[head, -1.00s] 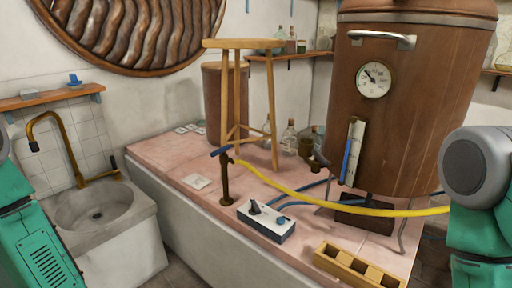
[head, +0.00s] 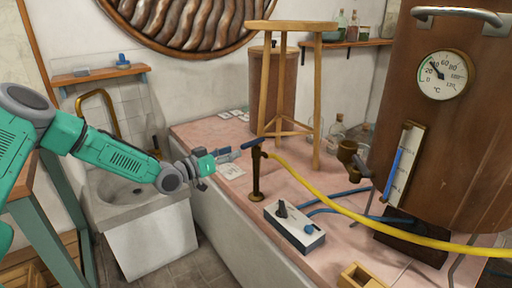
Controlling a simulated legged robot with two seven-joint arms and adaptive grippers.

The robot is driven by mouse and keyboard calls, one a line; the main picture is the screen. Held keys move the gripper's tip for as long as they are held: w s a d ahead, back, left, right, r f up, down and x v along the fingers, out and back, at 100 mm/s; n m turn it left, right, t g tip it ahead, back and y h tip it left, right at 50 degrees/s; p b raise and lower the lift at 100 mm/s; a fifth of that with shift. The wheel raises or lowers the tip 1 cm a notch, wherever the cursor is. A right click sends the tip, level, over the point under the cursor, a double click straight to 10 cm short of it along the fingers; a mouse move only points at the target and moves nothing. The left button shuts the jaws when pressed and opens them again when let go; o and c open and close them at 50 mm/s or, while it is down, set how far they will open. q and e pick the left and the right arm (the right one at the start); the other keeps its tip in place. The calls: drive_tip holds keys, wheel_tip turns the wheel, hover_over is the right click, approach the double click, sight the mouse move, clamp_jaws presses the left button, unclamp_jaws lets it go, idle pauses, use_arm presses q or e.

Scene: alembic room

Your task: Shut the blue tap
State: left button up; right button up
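The blue tap is a brown upright pipe (head: 256,178) standing on the pink tiled counter, with a blue lever (head: 251,144) at its top pointing left. A yellow hose runs from its head to the right. My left arm reaches in from the left, and my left gripper (head: 222,156) is at the left end of the lever, close to or touching it. The fingers are small and dark here, and I cannot tell whether they are open or shut on the lever. My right gripper is not in view.
A wooden stool (head: 292,26) stands behind the tap. A control box (head: 295,232) with blue hoses sits in front. A copper still (head: 440,150) with a gauge (head: 443,75) is at right. The yellow hose (head: 340,207) crosses the counter. A stone sink (head: 110,205) is below my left arm.

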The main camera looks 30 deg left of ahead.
sight(251, 144)
use_arm(q)
drive_tip(key=x, duration=0.2)
drive_tip(key=b+x, duration=0.1)
drive_tip(key=x, duration=0.4)
drive_tip(key=shift+w+a+f+b, duration=0.3)
drive_tip(key=shift+w+f, duration=0.05)
drive_tip(key=shift+f, duration=0.05)
drive_tip(key=shift+w+d+r, duration=0.15)
drive_tip(key=shift+w+d, duration=0.15)
drive_tip(key=shift+w, duration=0.2)
drive_tip(key=shift+d+r, duration=0.1)
drive_tip(key=shift+d, duration=0.05)
clamp_jaws()
